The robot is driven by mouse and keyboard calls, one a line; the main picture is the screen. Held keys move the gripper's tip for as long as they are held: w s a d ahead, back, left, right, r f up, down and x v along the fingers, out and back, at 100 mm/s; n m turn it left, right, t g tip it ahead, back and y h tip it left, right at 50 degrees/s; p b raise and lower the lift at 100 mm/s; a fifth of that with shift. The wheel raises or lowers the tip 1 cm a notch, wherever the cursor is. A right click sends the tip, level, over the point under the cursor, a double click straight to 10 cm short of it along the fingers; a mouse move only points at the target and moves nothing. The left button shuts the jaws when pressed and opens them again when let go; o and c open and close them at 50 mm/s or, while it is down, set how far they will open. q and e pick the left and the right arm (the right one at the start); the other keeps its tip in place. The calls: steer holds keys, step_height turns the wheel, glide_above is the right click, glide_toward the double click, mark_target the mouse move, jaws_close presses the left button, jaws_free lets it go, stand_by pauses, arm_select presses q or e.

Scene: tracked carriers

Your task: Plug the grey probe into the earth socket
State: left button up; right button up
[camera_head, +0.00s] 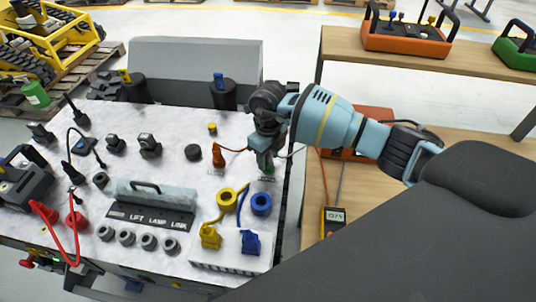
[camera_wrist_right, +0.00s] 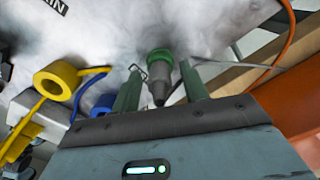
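The grey probe (camera_wrist_right: 159,82) stands upright with its far end at the green earth socket (camera_wrist_right: 160,57), near the table's right edge. In the head view the green socket (camera_head: 267,169) shows just below my right gripper (camera_head: 265,153), which hides most of the probe. In the right wrist view my right gripper (camera_wrist_right: 161,82) has its fingers apart, one on each side of the probe, with gaps showing. I cannot tell how deep the probe sits in the socket. A thin grey cable (camera_wrist_right: 245,65) runs off to the right. My left gripper is not in view.
An orange probe (camera_head: 218,155) stands just left of the socket. Yellow (camera_head: 227,197) and blue (camera_head: 261,204) rings with cables lie in front. A grey lamp box (camera_head: 152,194) is on the left. A wooden bench (camera_head: 318,180) with a yellow meter (camera_head: 334,220) lies right.

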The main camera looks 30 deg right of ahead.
steer(key=shift+r, duration=3.95)
